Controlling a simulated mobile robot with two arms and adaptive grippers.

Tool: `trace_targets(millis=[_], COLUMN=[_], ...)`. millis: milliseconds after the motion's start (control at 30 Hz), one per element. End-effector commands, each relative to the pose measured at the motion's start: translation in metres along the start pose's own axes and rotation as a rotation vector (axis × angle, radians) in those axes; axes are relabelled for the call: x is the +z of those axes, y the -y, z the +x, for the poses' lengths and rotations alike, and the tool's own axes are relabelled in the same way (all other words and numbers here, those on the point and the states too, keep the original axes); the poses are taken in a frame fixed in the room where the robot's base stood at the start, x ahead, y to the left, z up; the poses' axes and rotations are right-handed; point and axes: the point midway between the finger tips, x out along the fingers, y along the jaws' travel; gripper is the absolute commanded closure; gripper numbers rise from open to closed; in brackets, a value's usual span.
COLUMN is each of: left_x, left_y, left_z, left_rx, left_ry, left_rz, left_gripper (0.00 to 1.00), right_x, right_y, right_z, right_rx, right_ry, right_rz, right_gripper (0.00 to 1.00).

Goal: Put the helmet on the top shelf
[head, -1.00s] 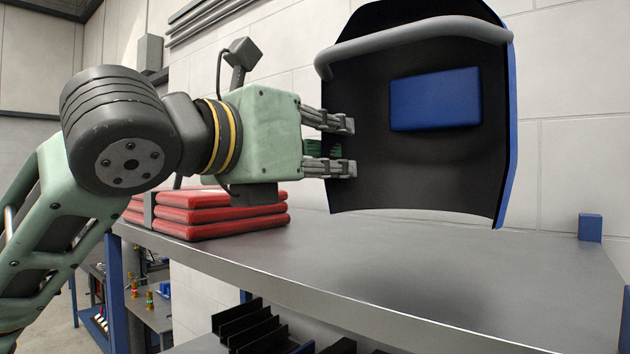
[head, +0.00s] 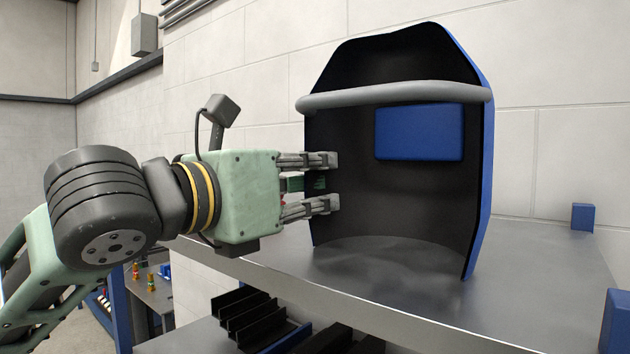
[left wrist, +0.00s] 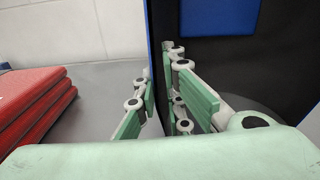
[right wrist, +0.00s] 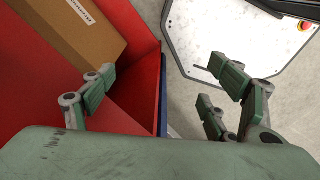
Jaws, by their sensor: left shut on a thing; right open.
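The helmet (head: 345,190) is a black-and-blue welding mask with a grey headband and a blue window, its hollow side facing me. It is upright over the grey top shelf (head: 540,290), its lower edge at or very near the surface; I cannot tell if it touches. My left gripper (head: 322,184) is shut on the helmet's left edge. In the left wrist view the helmet's edge (left wrist: 155,60) runs between the fingers (left wrist: 165,110). My right gripper (right wrist: 160,95) is open and empty, away from the shelf beside a red bin.
Red folded stacks (left wrist: 35,105) lie on the shelf left of the helmet. Blue posts (head: 583,217) stand at its right corners. Black dividers (head: 250,315) sit on a lower shelf. The red bin (right wrist: 125,60) holds a cardboard box (right wrist: 75,25). The shelf right of the helmet is clear.

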Motion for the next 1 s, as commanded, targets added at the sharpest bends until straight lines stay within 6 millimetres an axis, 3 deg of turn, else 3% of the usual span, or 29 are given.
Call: trace_targets(millis=[233, 600, 767, 1000], left_x=[-0.001, 0.003, -0.002, -0.003], left_y=[0.000, 0.000, -0.001, -0.001], left_z=[0.000, 0.000, -0.023, -0.076], left_rx=[0.001, 0.000, 0.003, 0.004], left_ry=[-0.001, 0.000, 0.004, 0.005], left_rz=[0.000, -0.001, 0.003, 0.003], left_gripper=[0.73, 0.73, 0.73, 0.73], right_x=[0.000, 0.000, 0.003, 0.006], right_y=[0.005, 0.006, 0.006, 0.002], right_z=[0.000, -0.001, 0.016, 0.042], right_rx=[-0.006, -0.008, -0.006, -0.002], right_ry=[0.001, 0.001, 0.002, 0.003], right_rz=[0.001, 0.000, -0.001, -0.002], right_gripper=[0.20, 0.20, 0.20, 0.20])
